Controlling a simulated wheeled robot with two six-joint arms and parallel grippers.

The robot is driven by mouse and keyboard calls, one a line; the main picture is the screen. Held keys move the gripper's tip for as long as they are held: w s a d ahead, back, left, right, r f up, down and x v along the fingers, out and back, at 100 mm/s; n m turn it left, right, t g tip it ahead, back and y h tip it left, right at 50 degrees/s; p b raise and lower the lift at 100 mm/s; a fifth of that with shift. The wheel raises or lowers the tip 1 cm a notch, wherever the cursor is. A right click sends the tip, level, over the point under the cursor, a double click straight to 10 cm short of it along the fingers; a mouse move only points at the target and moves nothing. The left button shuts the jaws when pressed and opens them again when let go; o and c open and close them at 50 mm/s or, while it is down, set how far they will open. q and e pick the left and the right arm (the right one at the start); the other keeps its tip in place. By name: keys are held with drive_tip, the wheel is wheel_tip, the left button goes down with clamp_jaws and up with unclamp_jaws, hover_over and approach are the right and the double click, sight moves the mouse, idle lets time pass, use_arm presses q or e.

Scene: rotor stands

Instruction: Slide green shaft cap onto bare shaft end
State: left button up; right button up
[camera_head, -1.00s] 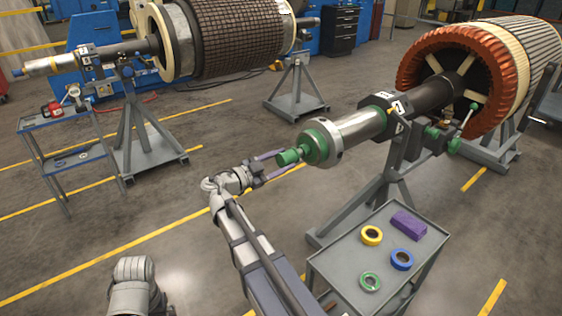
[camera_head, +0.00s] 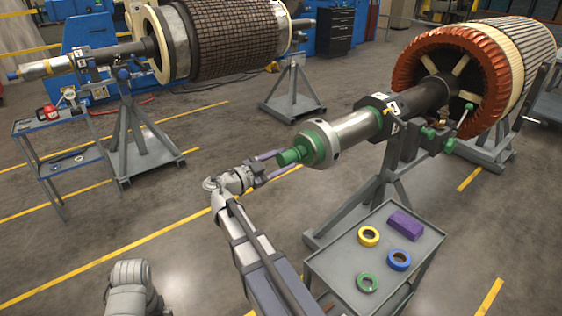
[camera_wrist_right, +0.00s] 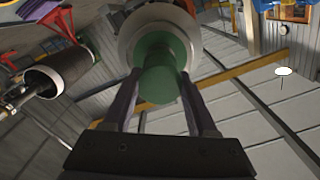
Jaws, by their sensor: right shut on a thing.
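The green shaft cap (camera_head: 289,157) sits at the near end of the steel shaft (camera_head: 342,133), against the green collar (camera_head: 314,147), with no visible gap in the head view. In the right wrist view the cap (camera_wrist_right: 160,88) lies in line with the shaft's round end face (camera_wrist_right: 128,40). My right gripper (camera_head: 286,160) is shut on the cap, one finger on each side; its fingers also show in the right wrist view (camera_wrist_right: 160,80). The exact contact behind the cap is hidden. My left gripper is out of view.
A grey stand (camera_head: 384,185) supports the shaft, with an orange-wound rotor (camera_head: 420,62) behind it. A grey cart (camera_head: 343,262) below holds yellow, blue and green rings and a purple block (camera_head: 405,224). Another rotor (camera_head: 225,40) stands at back left. Floor left of my right arm is open.

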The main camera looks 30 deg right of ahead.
idle(0.4)
drive_tip(key=o, duration=1.3)
drive_tip(key=shift+s+a, duration=0.2)
drive_tip(key=shift+a, duration=2.05)
drive_tip(key=shift+s+a, duration=0.15)
drive_tip(key=shift+a, duration=2.1)
drive_tip(key=shift+d, duration=0.1)
drive_tip(key=shift+w+d, duration=0.15)
drive_tip(key=shift+d, duration=1.25)
drive_tip(key=shift+w+d, duration=0.1)
drive_tip(key=shift+d, duration=1.25)
drive_tip(key=shift+s+f, duration=0.1)
